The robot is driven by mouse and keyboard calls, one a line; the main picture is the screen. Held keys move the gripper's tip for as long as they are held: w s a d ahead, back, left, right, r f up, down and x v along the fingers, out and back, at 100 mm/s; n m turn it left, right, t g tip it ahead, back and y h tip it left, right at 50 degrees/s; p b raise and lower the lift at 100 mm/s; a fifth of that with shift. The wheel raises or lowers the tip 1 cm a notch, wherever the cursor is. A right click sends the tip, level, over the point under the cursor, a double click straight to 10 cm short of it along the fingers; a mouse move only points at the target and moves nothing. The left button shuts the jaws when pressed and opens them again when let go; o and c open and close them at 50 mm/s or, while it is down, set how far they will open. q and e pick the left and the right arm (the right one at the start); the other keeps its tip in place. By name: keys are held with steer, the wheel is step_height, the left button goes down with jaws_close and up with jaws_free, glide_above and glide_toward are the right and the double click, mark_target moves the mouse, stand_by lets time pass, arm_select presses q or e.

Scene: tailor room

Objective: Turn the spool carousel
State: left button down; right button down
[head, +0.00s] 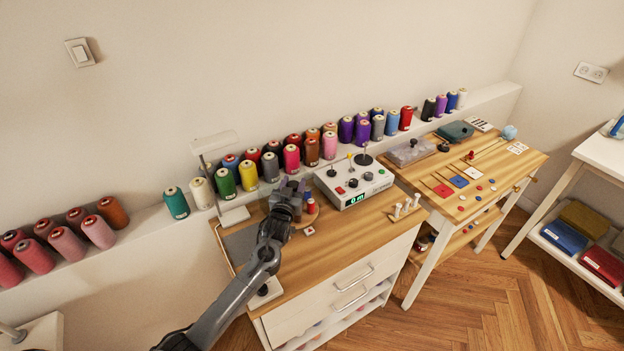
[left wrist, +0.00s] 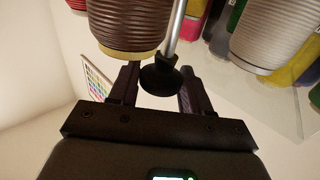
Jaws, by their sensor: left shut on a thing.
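The spool carousel is mostly hidden behind my left gripper (head: 287,192) in the head view; small colored spools (head: 311,206) show just right of it. In the left wrist view, a black knob (left wrist: 160,78) on a thin grey rod (left wrist: 174,35) sits between the two fingers of my left gripper (left wrist: 158,92), which is shut on it. A brown ribbed spool (left wrist: 129,25) is close beside the rod on the left, and a light grey spool (left wrist: 264,38) is on the right. My right gripper is in neither view.
A control box (head: 353,182) with a green display stands right of my gripper on the wooden cabinet top (head: 330,250). A white lamp (head: 214,143) stands to the left. Rows of thread spools (head: 291,158) line the wall ledge behind. White pegs (head: 405,207) stand near the right edge.

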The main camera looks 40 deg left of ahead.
arm_select(q)
steer(key=shift+f+m+t+h, duration=0.1)
steer(key=shift+m+t+h, duration=0.2)
steer(key=shift+h, duration=0.1)
steer(key=c, duration=0.7)
jaws_free()
steer(key=shift+o, duration=0.2)
steer(key=shift+s, duration=0.1)
steer(key=p+v, duration=0.1)
steer(key=v, duration=0.9)
steer(key=shift+s+d+p, duration=0.2)
steer(key=shift+s+p, duration=0.1)
steer(key=shift+p, duration=0.1)
